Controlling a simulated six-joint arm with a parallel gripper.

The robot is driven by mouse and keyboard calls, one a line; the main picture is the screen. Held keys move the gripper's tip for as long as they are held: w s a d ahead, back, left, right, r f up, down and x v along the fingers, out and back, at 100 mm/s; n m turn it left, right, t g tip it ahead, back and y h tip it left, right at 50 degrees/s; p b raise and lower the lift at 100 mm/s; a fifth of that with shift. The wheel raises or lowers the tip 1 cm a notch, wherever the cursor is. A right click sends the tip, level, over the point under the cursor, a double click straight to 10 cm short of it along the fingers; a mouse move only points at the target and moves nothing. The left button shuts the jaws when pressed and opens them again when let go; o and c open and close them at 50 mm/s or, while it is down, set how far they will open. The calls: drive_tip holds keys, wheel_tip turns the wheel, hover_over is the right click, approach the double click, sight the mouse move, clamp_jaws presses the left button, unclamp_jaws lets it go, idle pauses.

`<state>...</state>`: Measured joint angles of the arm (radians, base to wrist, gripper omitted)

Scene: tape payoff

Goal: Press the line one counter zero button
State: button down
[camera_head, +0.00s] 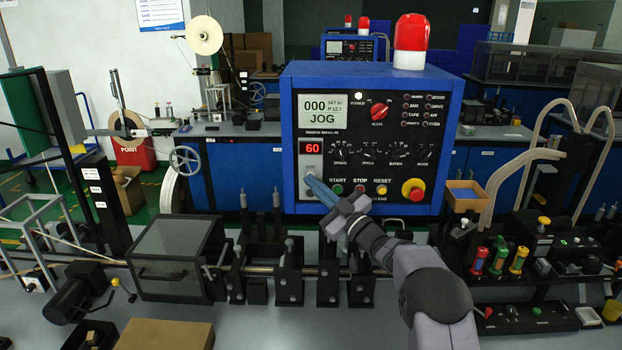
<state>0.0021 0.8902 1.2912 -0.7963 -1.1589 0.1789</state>
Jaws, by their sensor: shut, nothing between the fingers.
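The blue control box (366,80) stands upright in the middle. Its front panel carries a red digital counter (312,149) reading 60, with a small pale label plate (310,166) under it. The green start button (337,188) is close to the right of the fingertips.
A display (320,115) reads 000 and JOG. A red stop button (360,188), a yellow reset button (381,189) and a red mushroom button (413,190) sit along the panel bottom. Black machine blocks (289,275) and a grey-lidded box (178,255) stand below.

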drive_tip(key=s+b, duration=0.2)
drive_tip(key=s, duration=0.4)
idle(0.6)
idle(0.5)
drive_tip(key=s+d+f+m+g+h, duration=0.2)
drive_tip(key=s+d+f+m+h, duration=0.25)
drive_tip(key=d+f+h, duration=0.3)
drive_tip(key=s+d+f+m+g+h, duration=0.2)
drive_tip(key=s+d+f+m+h, duration=0.1)
drive_tip(key=d+f+m+h, duration=0.4)
drive_tip(key=s+f+m+g, duration=0.1)
drive_tip(key=s+f+g, duration=0.3)
drive_tip(key=s, duration=0.7)
drive_tip(key=s+d+f+g, duration=0.1)
drive_tip(key=s+f+g, duration=0.2)
drive_tip(key=s, duration=0.8)
drive_tip(key=s+f+m+g, duration=0.1)
drive_tip(key=s+f+g, duration=0.3)
drive_tip(key=s, duration=0.8)
drive_tip(key=shift+d+f+m+g, duration=0.3)
drive_tip(key=shift+d+f+m, duration=0.1)
drive_tip(key=shift+f, duration=0.4)
